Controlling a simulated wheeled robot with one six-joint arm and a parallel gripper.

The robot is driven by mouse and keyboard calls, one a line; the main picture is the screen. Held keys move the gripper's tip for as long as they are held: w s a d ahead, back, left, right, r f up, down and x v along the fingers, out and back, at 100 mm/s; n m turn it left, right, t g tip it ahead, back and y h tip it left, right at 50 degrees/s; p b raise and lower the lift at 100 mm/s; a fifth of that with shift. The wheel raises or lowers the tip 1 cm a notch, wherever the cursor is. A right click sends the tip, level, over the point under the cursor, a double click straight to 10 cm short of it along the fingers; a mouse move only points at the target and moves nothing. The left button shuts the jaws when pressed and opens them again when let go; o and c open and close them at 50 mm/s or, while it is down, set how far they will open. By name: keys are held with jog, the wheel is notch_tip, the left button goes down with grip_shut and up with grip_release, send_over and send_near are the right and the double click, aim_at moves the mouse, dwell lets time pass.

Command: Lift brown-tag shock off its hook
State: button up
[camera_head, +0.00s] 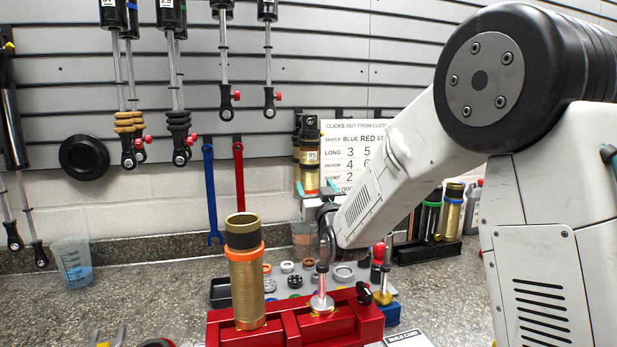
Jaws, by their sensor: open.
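Several shocks hang on the slatted wall. One at the left has tan-brown rings (129,121) near its lower end; its top is cut off by the frame. I cannot make out a brown tag on any shock. A gold and black shock body (309,165) with a white "95" label is at the wall, left of the printed chart; its lower part is hidden behind my wrist. My gripper (316,187) shows as two teal fingertips, apart, at either side of this gold body in the picture. Its depth relative to the body, and any contact, cannot be told.
A red vise block (225,331) holds an upright gold tube (246,285) and a shaft below my wrist. Blue (209,190) and red (239,185) wrenches hang on the wall. A beaker (72,262) stands left.

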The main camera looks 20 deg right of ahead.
aim_at(309, 175)
jog(key=shift+x, duration=3.4)
jog(key=shift+c, duration=0.3)
jog(key=shift+s, duration=0.1)
grip_shut()
